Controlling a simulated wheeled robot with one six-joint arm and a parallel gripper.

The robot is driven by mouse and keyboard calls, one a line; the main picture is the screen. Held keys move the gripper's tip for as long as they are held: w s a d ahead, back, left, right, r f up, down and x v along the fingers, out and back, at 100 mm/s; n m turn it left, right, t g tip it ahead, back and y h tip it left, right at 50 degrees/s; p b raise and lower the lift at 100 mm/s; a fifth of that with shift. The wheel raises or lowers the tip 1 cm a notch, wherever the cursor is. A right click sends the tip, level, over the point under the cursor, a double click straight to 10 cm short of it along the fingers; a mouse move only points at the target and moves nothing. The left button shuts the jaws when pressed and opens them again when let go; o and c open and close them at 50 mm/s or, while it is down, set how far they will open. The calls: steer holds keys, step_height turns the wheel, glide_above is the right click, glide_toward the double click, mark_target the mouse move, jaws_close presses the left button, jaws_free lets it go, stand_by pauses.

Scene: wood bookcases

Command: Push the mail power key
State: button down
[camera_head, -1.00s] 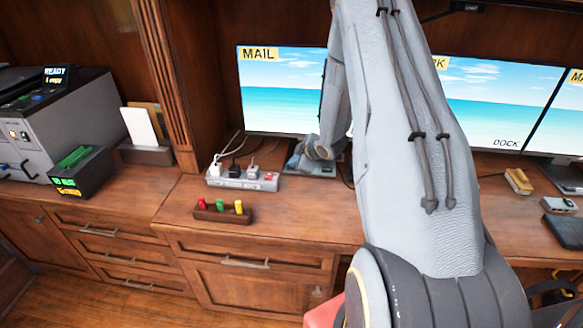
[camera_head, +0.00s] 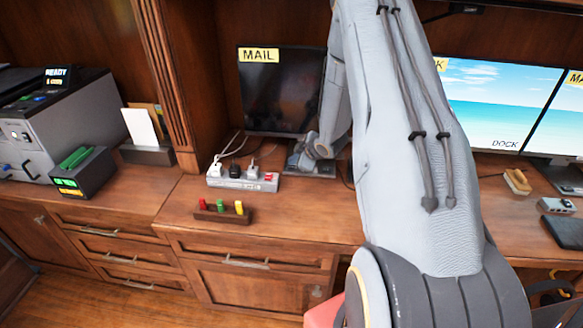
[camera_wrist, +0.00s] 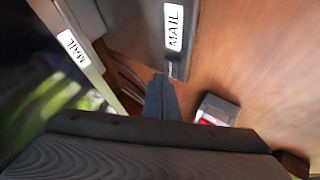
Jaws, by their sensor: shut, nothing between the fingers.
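The monitor with the yellow MAIL label (camera_head: 280,92) stands on the desk, and its screen is dark. A dark grey part with another MAIL label (camera_wrist: 173,26) is at the top. My gripper (camera_wrist: 160,88) is shut and empty, with its tips at the lower edge of that grey part. The mail power key cannot be told apart; my fingertips may cover it. In the head view my gripper is small at the monitor's base, partly hidden by my arm.
A power strip (camera_head: 243,182) with plugs lies left of the monitor's base. A rack with coloured pegs (camera_head: 222,213) is in front of it. The DOCK monitor (camera_head: 495,100) is lit at the right.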

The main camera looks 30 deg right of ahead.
step_height(320, 180, up, 6)
steer(key=p, duration=0.4)
stand_by(0.6)
steer(key=s+a+r+m+g+h+b, duration=0.2)
steer(key=s+a+r+m+g+b, duration=0.3)
steer(key=s+a+r, duration=0.6)
steer(key=s+a+m+g, duration=0.1)
steer(key=s+a, duration=0.3)
steer(key=s, duration=0.6)
steer(key=s+a+m+g, duration=0.1)
steer(key=s+a+m, duration=0.3)
steer(key=s, duration=0.6)
steer(key=shift+s+a+m+g+y, duration=0.3)
steer(key=shift+a+g+y, duration=0.1)
steer(key=shift+a, duration=0.35)
